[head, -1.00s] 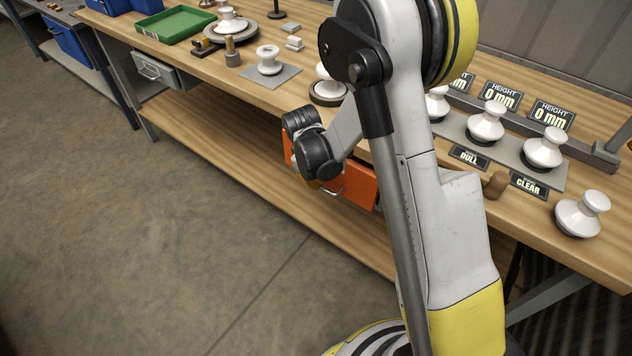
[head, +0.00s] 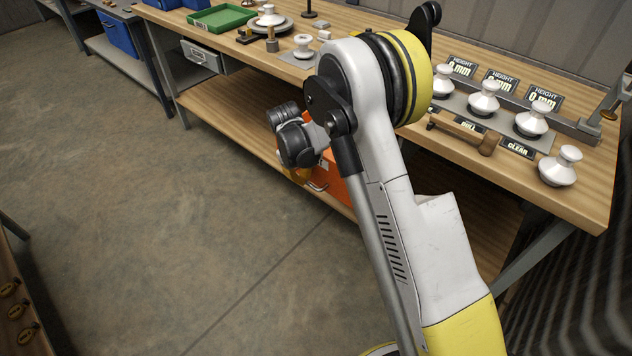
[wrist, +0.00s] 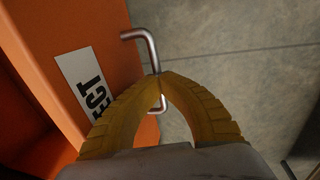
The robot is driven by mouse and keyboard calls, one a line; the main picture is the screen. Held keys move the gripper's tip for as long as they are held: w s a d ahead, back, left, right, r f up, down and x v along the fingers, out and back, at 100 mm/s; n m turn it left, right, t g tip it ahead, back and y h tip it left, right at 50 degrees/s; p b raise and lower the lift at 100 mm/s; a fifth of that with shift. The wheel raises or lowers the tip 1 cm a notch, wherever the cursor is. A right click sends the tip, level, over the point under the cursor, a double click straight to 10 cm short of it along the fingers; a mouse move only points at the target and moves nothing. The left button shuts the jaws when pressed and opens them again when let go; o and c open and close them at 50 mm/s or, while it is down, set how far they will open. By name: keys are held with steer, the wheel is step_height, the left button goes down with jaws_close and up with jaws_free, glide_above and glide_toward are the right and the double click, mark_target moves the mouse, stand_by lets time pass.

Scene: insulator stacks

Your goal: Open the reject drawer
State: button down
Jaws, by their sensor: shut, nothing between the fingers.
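The reject drawer is orange (head: 325,180), under the bench top and partly hidden behind my arm. Its front, with a white label ending in "ECT" (wrist: 84,88), fills the left of the wrist view. Darker orange surfaces behind the front's edge at lower left look like the drawer's inside, so it seems partly open; how far I cannot tell. The metal handle (wrist: 143,38) shows beyond and between my yellow fingers. My gripper (wrist: 158,75) is shut, its fingertips meeting across the handle in the picture, with nothing pinched. In the head view my gripper (head: 299,176) is at the drawer front.
The bench top (head: 560,195) above holds white insulators (head: 530,120), a wooden mallet (head: 470,135) and a green tray (head: 222,17). A grey drawer (head: 203,57) hangs farther left. The floor (head: 150,200) in front is clear. Another bench edge (head: 15,300) shows at lower left.

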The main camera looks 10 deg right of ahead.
steer(key=c, duration=1.8)
jaws_free()
steer(key=shift+s+a+r, duration=0.15)
steer(key=shift+s+r, duration=0.05)
steer(key=shift+s, duration=0.25)
steer(key=shift+w+d+f, duration=0.35)
steer(key=shift+w+f, duration=0.05)
steer(key=shift+w, duration=0.3)
steer(key=shift+s+r, duration=0.1)
steer(key=shift+r, duration=0.1)
steer(key=r+p, duration=0.2)
steer(key=r, duration=0.2)
steer(key=s+a+r+p, duration=0.1)
steer(key=r+p, duration=0.1)
steer(key=r, duration=0.2)
steer(key=a+r+p, duration=0.1)
steer(key=r+p, duration=0.2)
steer(key=r, duration=0.1)
steer(key=shift+s+r, duration=0.1)
steer(key=shift+s, duration=0.1)
